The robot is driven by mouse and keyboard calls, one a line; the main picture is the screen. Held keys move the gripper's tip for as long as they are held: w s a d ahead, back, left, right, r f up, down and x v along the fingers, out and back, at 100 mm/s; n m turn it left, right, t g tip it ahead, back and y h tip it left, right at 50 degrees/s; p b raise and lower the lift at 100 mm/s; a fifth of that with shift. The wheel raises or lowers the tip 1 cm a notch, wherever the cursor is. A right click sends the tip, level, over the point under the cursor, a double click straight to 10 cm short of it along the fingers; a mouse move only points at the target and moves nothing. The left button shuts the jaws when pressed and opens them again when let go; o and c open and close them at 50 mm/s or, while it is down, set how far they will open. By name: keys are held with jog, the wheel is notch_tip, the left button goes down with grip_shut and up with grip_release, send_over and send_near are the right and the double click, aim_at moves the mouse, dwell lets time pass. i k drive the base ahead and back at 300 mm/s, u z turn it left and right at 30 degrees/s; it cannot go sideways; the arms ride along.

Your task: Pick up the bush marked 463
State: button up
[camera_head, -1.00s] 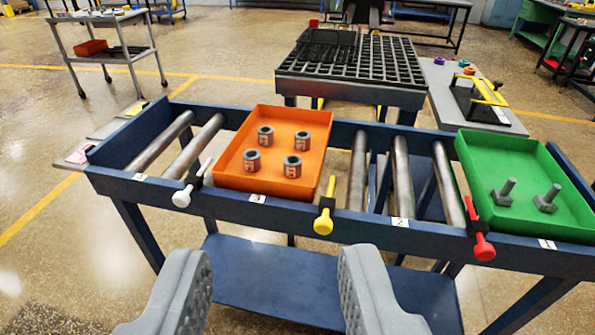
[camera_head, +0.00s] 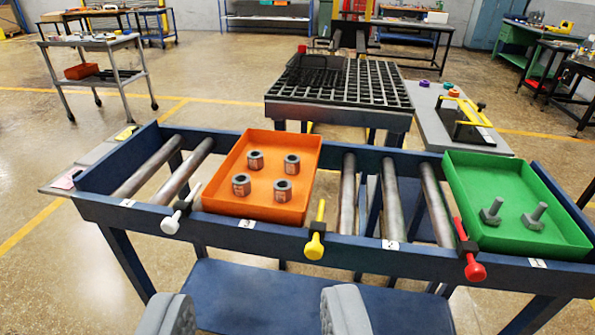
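Several grey bushes stand upright in the orange tray (camera_head: 222,206) on the blue roller table: a back left bush (camera_head: 255,160), a back right bush (camera_head: 291,164), a front left bush (camera_head: 241,185) and a front right bush (camera_head: 283,190). Marks show faintly on their sides, but I cannot read which one is 463. My gripper (camera_head: 258,312) is at the bottom edge of the view, in front of and apart from the tray. Its two grey fingers are wide apart with nothing between them.
A green tray (camera_head: 570,237) with two bolts sits on the table's right. White (camera_head: 170,224), yellow (camera_head: 315,246) and red (camera_head: 474,268) handles stick out along the front rail (camera_head: 345,248). A dark grid-top table (camera_head: 340,85) stands behind. Bare rollers (camera_head: 392,200) lie between the trays.

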aim_at(242, 186)
jog(key=u, duration=0.35)
jog(key=i, duration=0.9)
jog(key=z, duration=0.25)
